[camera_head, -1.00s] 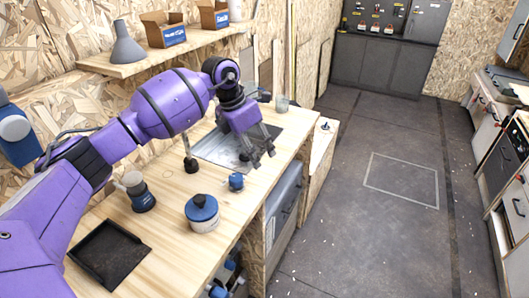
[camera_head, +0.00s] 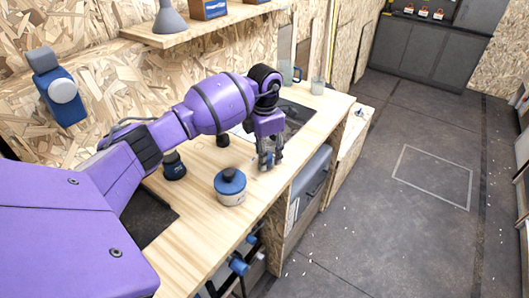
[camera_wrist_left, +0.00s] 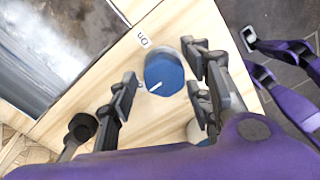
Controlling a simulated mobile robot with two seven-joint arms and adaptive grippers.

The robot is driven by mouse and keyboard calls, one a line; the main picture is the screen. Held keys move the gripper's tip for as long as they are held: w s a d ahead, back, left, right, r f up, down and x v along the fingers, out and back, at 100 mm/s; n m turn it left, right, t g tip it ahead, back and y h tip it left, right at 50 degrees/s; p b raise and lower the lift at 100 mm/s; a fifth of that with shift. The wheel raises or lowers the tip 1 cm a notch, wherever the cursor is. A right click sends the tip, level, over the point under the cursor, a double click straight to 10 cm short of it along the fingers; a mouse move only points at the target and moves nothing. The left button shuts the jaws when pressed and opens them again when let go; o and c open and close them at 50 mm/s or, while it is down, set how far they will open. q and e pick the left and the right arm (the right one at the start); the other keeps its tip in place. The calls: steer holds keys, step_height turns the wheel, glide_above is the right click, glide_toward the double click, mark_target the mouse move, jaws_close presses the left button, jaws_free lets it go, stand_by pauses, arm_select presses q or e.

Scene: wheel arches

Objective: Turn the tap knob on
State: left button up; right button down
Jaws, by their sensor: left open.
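The tap knob (camera_wrist_left: 165,72) is a round blue knob with a white pointer line, on the wooden worktop in the left wrist view. An "On" label (camera_wrist_left: 143,40) lies beside it; the pointer's line is not aimed at the label. My left gripper (camera_wrist_left: 163,84) is open, with one finger on each side of the knob; I cannot tell whether either finger touches it. In the head view my left gripper (camera_head: 269,160) points down at the worktop and mostly hides the knob. Purple and dark parts at the right of the wrist view look like my right arm; its jaw state is unclear.
A white jar with a blue lid (camera_head: 230,187) stands close in front of the left gripper. The worktop (camera_head: 204,222) also bears a dark tray (camera_head: 150,222), partly behind my arm, and a glass (camera_head: 317,85). A shelf (camera_head: 190,38) runs above.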

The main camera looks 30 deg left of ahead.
arm_select(q)
steer(key=shift+w, duration=0.1)
steer(key=c, duration=1.1)
steer(key=shift+o, duration=0.2)
arm_select(e)
steer(key=shift+s+f, duration=0.35)
steer(key=shift+s, duration=0.35)
